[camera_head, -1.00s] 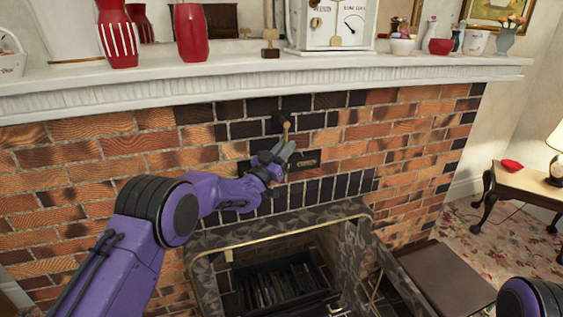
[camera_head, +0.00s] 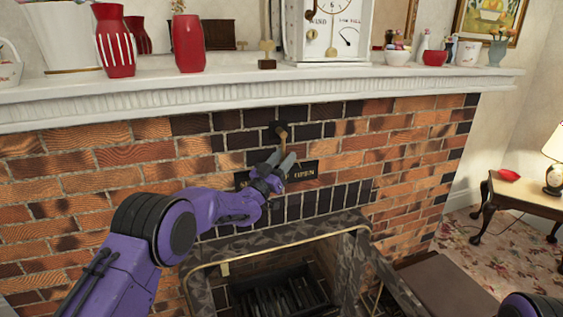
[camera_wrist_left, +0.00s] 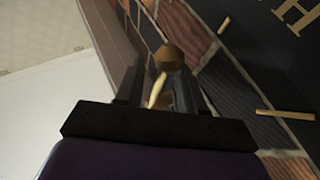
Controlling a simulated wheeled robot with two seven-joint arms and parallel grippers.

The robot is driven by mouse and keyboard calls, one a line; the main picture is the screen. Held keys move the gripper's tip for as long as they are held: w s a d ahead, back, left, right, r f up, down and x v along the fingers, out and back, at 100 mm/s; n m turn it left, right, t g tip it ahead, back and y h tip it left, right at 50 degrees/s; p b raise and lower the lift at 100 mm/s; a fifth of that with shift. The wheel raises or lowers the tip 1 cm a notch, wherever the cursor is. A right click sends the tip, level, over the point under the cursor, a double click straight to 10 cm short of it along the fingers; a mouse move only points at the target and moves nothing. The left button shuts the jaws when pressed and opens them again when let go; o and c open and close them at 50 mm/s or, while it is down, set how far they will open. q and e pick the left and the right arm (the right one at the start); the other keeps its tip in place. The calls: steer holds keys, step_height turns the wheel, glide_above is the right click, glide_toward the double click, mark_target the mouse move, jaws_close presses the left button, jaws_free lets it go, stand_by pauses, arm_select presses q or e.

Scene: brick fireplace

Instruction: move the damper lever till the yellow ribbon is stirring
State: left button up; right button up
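The brass damper lever (camera_head: 282,135) hangs nearly straight down from a dark mount on the brick chimney breast, above a black plaque (camera_head: 303,171) with "OPEN" readable at its right end. My left gripper (camera_head: 279,160) is at the lever's lower end, its two fingers apart. In the left wrist view the lever's rounded knob (camera_wrist_left: 169,57) shows between the fingers; contact is unclear. A small pale yellow strip (camera_head: 225,268), perhaps the ribbon, hangs at the left of the firebox opening; whether it stirs cannot be told. My right gripper is out of view.
The white mantel (camera_head: 130,103) juts out above the lever, with red vases (camera_head: 187,43) and a white clock-like box (camera_head: 331,35) on it. The fire surround (camera_head: 215,258) lies below my left arm. A side table (camera_head: 515,195) stands at right.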

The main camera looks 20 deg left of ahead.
arm_select(q)
steer(key=b+v, duration=0.2)
steer(key=v, duration=0.8)
steer(key=shift+s, duration=0.25)
steer(key=shift+a+f, duration=0.15)
steer(key=s+a+f+n+g+y, duration=0.25)
steer(key=s+f, duration=0.25)
steer(key=f, duration=0.4)
steer(key=s+a+f+n+g+y, duration=0.1)
steer(key=s+f+n+g+y, duration=0.3)
steer(key=f, duration=0.5)
steer(key=s+a+f+n+g+y, duration=0.2)
steer(key=s+f+n+y, duration=0.15)
steer(key=s+f, duration=0.35)
steer(key=s+f+g+p, duration=0.1)
steer(key=s+f+g, duration=0.2)
steer(key=s, duration=0.7)
steer(key=s+a+f+g+y+p, duration=0.1)
steer(key=s+f+g, duration=0.2)
steer(key=s, duration=0.8)
steer(key=s+f+n+g+y+p, duration=0.1)
steer(key=s+f+g, duration=0.3)
steer(key=s+f, duration=0.3)
steer(key=s, duration=0.4)
steer(key=shift+a, duration=0.4)
